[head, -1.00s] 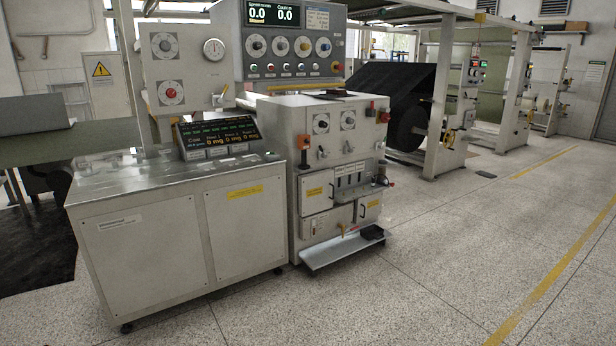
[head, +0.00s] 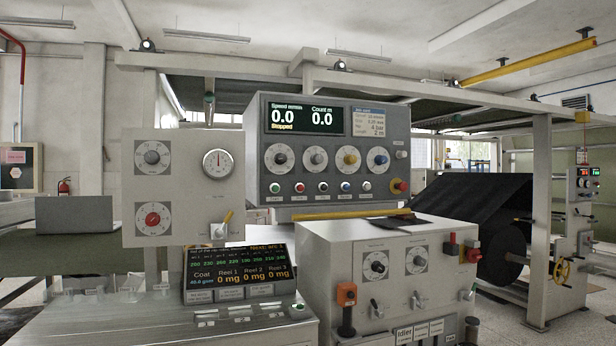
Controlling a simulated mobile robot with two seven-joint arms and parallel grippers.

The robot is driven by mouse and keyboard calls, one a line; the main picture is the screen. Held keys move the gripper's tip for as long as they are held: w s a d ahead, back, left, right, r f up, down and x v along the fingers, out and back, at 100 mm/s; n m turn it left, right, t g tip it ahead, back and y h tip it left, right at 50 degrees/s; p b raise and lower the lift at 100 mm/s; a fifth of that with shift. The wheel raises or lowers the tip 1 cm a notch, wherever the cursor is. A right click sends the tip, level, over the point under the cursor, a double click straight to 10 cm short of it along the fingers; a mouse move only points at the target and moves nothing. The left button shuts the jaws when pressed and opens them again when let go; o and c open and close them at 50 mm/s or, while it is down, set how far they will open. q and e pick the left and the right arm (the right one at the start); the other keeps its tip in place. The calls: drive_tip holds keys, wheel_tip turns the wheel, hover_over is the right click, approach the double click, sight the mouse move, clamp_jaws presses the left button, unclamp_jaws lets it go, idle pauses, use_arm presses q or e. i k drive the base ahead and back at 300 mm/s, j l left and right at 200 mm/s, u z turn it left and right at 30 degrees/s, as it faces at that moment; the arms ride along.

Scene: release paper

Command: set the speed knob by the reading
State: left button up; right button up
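The control panel (head: 330,112) stands at the centre of the head view. Its display (head: 303,119) reads speed 0.0, count 0.0 and "Stopped". A lower reading screen (head: 236,268) shows Coat and Reel 1 to 3 at 0 mg. Neither gripper is in view.
A left panel holds a grey knob (head: 152,158), a red knob (head: 153,219) and a round gauge (head: 218,163). A white cabinet (head: 340,250) with two more knobs stands below the control panel. A black roll (head: 505,248) and machine frame stand at the right.

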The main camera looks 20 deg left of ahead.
sight(280, 159)
drive_tip(key=i+u, duration=0.4)
drive_tip(key=i+l+u, duration=0.2)
drive_tip(key=u, duration=0.15)
drive_tip(key=i+l+u, duration=0.6)
drive_tip(key=u, duration=0.2)
